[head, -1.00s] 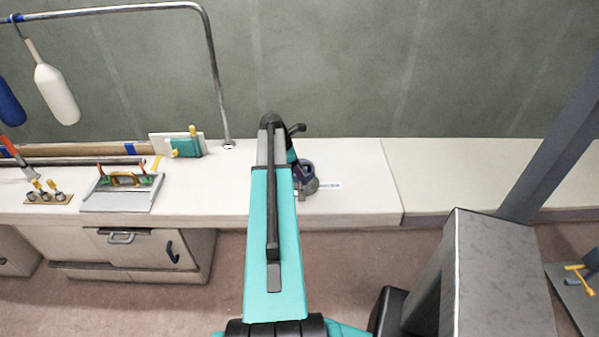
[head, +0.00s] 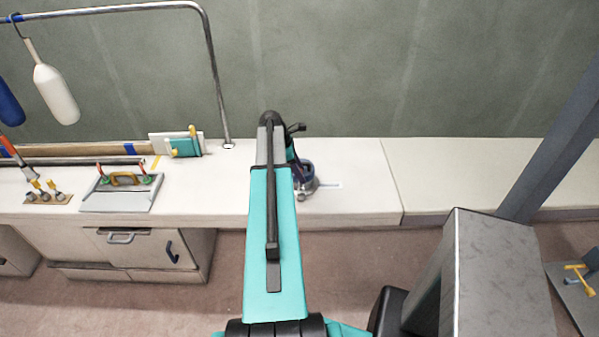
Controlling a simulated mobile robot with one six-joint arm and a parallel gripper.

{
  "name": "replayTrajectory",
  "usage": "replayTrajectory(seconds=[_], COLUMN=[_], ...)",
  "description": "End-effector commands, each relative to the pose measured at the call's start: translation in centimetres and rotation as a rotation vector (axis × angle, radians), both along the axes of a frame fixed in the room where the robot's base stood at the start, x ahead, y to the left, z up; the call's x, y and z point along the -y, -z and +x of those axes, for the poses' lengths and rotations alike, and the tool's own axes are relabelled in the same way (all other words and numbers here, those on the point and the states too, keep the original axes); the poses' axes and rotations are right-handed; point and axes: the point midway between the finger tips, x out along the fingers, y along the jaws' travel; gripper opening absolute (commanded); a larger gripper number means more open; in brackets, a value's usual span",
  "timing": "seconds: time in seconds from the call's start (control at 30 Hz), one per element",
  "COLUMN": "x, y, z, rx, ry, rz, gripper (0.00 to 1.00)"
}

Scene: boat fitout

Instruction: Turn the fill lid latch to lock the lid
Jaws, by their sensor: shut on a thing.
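My teal arm reaches forward over the white counter. My gripper (head: 304,185) is low at the counter top, just right of the arm, and is mostly hidden by my own dark wrist parts. It is shut at a small round grey and dark blue fitting (head: 312,184), which appears to be the fill lid with its latch.
A metal rail (head: 215,80) rises behind. The counter right of the fitting is clear.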

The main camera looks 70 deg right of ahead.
Motion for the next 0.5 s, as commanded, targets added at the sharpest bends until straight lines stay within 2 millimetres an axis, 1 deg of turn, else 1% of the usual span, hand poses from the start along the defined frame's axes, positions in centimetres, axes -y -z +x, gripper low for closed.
replayTrajectory(seconds=[0.03,0.07,0.1,0.5], x=[-0.05,-0.05,-0.06,-0.04], y=[-0.02,-0.02,-0.02,-0.17], z=[0.00,0.00,0.01,0.09], rx=[-0.001,-0.001,-0.001,0.000], ry=[-0.001,-0.001,-0.001,-0.001], rz=[0.001,0.001,0.001,0.000], gripper=[0.24,0.52,0.55,0.55])
